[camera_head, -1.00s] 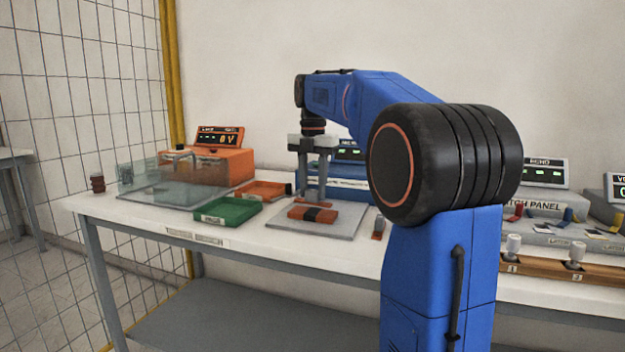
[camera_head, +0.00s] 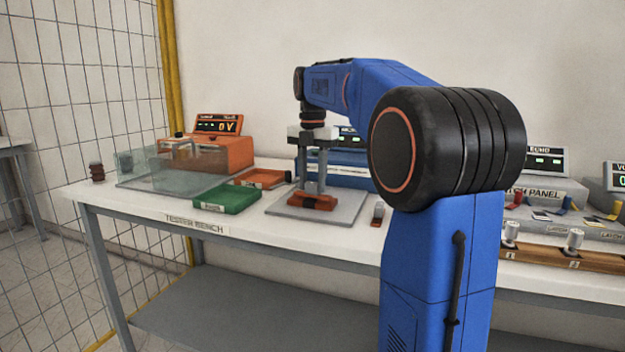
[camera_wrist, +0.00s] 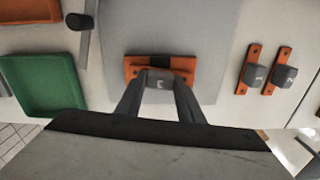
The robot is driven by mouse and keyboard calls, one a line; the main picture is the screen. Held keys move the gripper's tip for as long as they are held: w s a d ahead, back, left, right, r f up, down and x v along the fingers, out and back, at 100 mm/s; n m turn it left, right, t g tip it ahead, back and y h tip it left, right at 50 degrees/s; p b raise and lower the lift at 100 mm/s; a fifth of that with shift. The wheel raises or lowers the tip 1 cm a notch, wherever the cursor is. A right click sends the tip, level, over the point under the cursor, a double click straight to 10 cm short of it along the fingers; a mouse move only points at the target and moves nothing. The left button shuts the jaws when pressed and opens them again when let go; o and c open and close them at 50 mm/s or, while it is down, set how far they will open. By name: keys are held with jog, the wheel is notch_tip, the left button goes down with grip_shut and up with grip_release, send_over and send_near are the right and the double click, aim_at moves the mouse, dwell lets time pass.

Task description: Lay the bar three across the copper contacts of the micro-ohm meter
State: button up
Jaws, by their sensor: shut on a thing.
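Bar three (camera_wrist: 160,82) shows in the wrist view as a grey grip block marked 3, between my fingertips. My gripper (camera_wrist: 160,88) is shut on this block; in the head view my gripper (camera_head: 311,188) points straight down. The copper contacts (camera_head: 312,202) are orange blocks with a black middle on a grey plate (camera_head: 345,210). Bar three is right over or on them, roughly lined up along their length; I cannot tell if it touches. In the wrist view the copper (camera_wrist: 184,66) and black middle show past the block. The bar's underside is hidden.
Two copper bars with grey blocks, one (camera_wrist: 256,70) and two (camera_wrist: 284,75), lie to the right. A green tray (camera_head: 226,199) and an orange tray (camera_head: 260,178) are left. A blue instrument (camera_head: 345,168) stands behind; a clear guard (camera_head: 180,165) is farther left.

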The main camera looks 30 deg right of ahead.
jog(key=shift+f, duration=0.35)
jog(key=o, duration=1.3)
jog(key=shift+c, duration=0.2)
jog(key=shift+r, duration=0.1)
notch_tip(320, 180, up, 17)
jog(key=shift+r, duration=0.1)
